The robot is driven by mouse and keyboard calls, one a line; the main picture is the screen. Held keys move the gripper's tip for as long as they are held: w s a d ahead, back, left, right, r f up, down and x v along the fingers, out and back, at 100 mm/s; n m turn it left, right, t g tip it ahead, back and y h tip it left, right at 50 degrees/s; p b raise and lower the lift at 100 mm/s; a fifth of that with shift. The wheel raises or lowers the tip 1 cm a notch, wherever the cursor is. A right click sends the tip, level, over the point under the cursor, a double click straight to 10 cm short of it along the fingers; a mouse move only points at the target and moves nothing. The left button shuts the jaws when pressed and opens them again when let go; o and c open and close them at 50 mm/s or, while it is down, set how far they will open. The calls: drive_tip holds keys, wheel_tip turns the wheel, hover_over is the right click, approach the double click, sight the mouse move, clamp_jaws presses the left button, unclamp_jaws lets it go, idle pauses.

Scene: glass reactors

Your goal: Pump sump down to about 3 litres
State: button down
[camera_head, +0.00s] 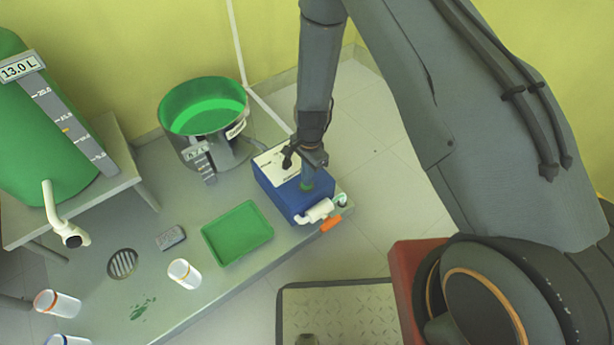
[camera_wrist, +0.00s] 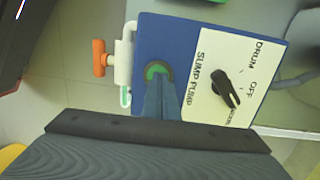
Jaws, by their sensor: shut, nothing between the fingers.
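The sump (camera_head: 184,135) is a round tub holding bright green liquid, with a small level readout (camera_head: 197,153) too blurred to read surely. The blue pump box (camera_head: 283,200) is marked SUMP PUMP in the wrist view. Its black selector knob (camera_wrist: 225,88) has its white-marked end towards a third, partly legible label, away from DRUM. A green button (camera_wrist: 157,70) sits in a dark ring on the box. My gripper (camera_wrist: 159,80) is shut, with its fingertips at this button and partly hiding it. I cannot tell whether they press it.
A green drum (camera_head: 30,130) reading 13.0 L stands on a bench at left, with a white spout. A white valve with an orange handle (camera_head: 331,223) is on the box's side.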

wheel_tip(320, 180, up, 14)
drive_tip(key=w+p, duration=0.1)
drive_tip(key=p, duration=0.3)
drive_tip(key=shift+w+d+f+p, duration=0.15)
drive_tip(key=shift+d+f+p, duration=0.1)
drive_tip(key=shift+d+p, duration=0.15)
